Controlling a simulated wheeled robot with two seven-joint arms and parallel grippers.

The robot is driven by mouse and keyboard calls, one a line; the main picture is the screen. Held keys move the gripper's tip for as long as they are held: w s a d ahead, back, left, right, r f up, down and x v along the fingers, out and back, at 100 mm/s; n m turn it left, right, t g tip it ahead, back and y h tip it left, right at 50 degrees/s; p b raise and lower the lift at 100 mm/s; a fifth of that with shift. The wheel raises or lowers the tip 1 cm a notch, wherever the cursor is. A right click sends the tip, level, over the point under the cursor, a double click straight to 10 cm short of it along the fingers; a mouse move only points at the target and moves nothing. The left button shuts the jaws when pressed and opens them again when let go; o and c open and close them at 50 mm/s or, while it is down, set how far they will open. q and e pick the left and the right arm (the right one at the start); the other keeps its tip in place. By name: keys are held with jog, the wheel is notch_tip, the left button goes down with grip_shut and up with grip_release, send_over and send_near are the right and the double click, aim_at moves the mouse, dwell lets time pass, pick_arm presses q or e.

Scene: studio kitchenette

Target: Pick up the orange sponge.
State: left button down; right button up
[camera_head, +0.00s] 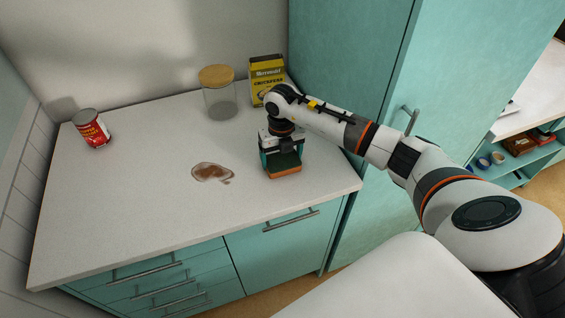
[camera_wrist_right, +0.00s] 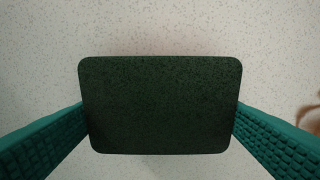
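The orange sponge (camera_head: 285,172) has a dark green top and shows at the right front part of the counter in the head view. My right gripper (camera_head: 281,160) points down over it, with a teal finger at each side. In the right wrist view the sponge's dark green top (camera_wrist_right: 162,105) fills the gap between the two fingers (camera_wrist_right: 160,125), which meet its left and right edges. The sponge is on the counter or very close above it; I cannot tell which. My left gripper is not in view.
A brown spill (camera_head: 211,172) lies left of the sponge on the counter (camera_head: 130,200). A glass jar with a wooden lid (camera_head: 219,95) and a yellow box (camera_head: 265,77) stand behind. A red can (camera_head: 91,128) is at far left. A tall teal cabinet (camera_head: 345,50) rises at right.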

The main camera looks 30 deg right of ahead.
aim_at(282, 158)
notch_tip(282, 158, up, 9)
jog(key=b, duration=0.2)
jog(key=shift+f+b, duration=0.1)
jog(key=shift+b, duration=0.2)
jog(key=shift+r, duration=0.65)
jog(key=o, duration=0.4)
jog(key=c, duration=0.3)
jog(key=shift+d, duration=0.1)
